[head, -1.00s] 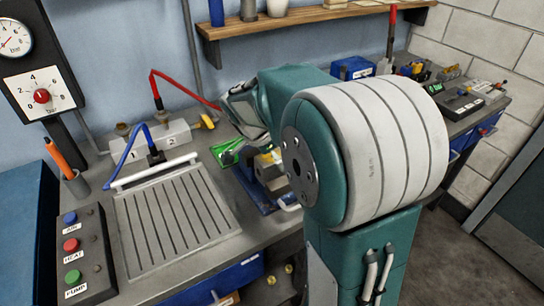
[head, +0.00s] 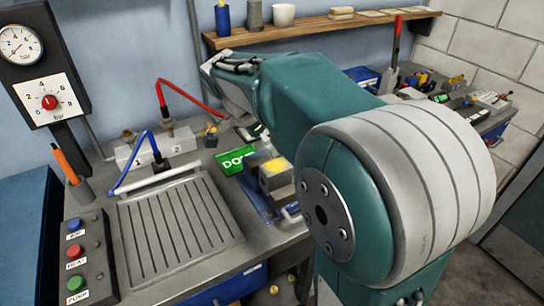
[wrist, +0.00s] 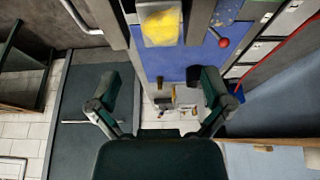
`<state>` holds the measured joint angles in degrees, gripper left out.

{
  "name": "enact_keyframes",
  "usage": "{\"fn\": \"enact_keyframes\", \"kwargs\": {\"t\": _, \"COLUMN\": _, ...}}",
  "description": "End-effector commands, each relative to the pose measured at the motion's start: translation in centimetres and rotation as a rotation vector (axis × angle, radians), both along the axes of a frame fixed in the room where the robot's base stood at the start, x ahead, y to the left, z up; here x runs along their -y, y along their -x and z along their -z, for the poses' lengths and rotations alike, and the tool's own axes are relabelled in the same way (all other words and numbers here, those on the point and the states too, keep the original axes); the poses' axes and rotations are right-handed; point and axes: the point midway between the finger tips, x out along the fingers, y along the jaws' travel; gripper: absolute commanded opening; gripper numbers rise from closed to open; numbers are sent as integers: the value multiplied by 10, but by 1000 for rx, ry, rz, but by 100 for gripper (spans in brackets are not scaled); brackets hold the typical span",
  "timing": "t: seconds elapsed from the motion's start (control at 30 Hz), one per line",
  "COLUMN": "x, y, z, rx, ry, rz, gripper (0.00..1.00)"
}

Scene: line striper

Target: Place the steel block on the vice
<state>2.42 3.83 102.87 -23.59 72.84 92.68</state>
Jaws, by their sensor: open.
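The vice (head: 256,198) stands on the bench right of the ribbed plate, with a blue base. A grey block with a yellow top (head: 276,171) sits at the vice. The yellow-topped block also shows at the top of the wrist view (wrist: 160,27), between grey parts that look like the jaws. I cannot tell whether this is the steel block. My gripper (wrist: 160,88) is open, with its two fingers spread and nothing between them.
A green box (head: 237,160) lies beside the vice. A grey valve block (head: 160,150) with red and blue hoses stands behind the ribbed plate (head: 180,228). A wooden shelf (head: 320,28) runs along the wall. Several small items crowd the bench at right.

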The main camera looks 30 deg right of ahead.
Motion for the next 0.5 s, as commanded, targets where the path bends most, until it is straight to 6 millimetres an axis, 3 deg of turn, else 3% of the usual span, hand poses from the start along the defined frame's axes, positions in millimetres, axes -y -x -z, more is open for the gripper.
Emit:
{"fn": "enact_keyframes", "kwargs": {"t": 0.1, "x": -7, "y": -1, "z": -16, "rx": 3, "ry": 0, "rz": -1, "gripper": 100}}
{"fn": "enact_keyframes", "kwargs": {"t": 0.3, "x": -13, "y": 5, "z": -27, "rx": -1, "ry": -9, "rz": -31, "gripper": 100}}
{"fn": "enact_keyframes", "kwargs": {"t": 0.37, "x": -16, "y": 14, "z": -29, "rx": -5, "ry": -23, "rz": -91, "gripper": 100}}
{"fn": "enact_keyframes", "kwargs": {"t": 0.5, "x": -31, "y": 51, "z": -31, "rx": -11, "ry": -70, "rz": -363, "gripper": 100}}
